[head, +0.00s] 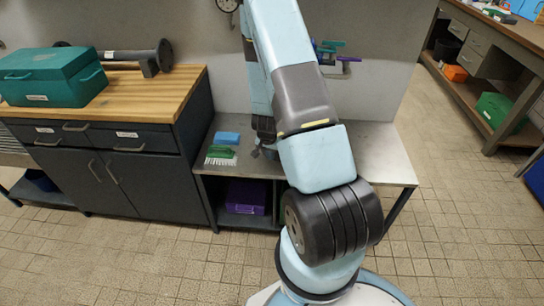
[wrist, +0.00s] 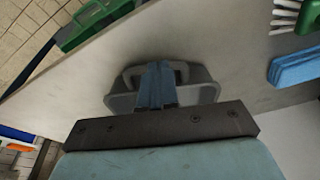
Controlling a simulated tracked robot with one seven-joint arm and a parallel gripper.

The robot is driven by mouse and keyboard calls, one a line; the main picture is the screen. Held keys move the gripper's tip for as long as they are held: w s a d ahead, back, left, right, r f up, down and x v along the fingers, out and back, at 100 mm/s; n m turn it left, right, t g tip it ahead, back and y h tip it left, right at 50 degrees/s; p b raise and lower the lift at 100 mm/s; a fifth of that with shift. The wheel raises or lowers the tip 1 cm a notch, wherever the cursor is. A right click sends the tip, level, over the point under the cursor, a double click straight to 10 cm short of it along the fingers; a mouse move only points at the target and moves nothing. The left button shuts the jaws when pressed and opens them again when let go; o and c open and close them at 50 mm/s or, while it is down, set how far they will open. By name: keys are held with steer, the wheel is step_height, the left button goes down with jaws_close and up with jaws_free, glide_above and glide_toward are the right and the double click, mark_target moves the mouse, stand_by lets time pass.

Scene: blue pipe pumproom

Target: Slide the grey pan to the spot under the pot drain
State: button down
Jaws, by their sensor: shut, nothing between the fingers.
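The grey pan (wrist: 206,92) is a shallow, rimmed tray on the pale bench top in the wrist view. My gripper (wrist: 156,68) is shut and empty, with its blue fingers over the middle of the pan. I cannot tell whether the fingertips touch it. The fingers and the dark gripper body cover part of the pan. In the head view my own arm blocks the pan. I cannot make out the pot or its drain in either view.
A green brush (head: 221,155) and a blue sponge (head: 227,138) lie at the left of the metal bench (head: 375,165). A purple box (head: 246,197) sits on the shelf below. The wooden-topped cabinet (head: 150,95) stands left. Bench top right of my arm looks clear.

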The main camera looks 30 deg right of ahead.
steer(key=shift+s+r, duration=0.1)
steer(key=shift+r, duration=0.05)
steer(key=s+a, duration=0.8)
steer(key=a, duration=0.1)
steer(key=w+a+r+n+t+y, duration=0.1)
steer(key=a+r+n, duration=0.2)
steer(key=r, duration=1.2)
steer(key=w+a+r+n+t+y, duration=0.2)
steer(key=a+r, duration=0.2)
steer(key=r, duration=1.2)
steer(key=s+d+r+n+t+h, duration=0.1)
steer(key=s+r+n, duration=0.4)
steer(key=s+r, duration=1.4)
steer(key=shift+s+r, duration=0.35)
steer(key=shift+s, duration=0.15)
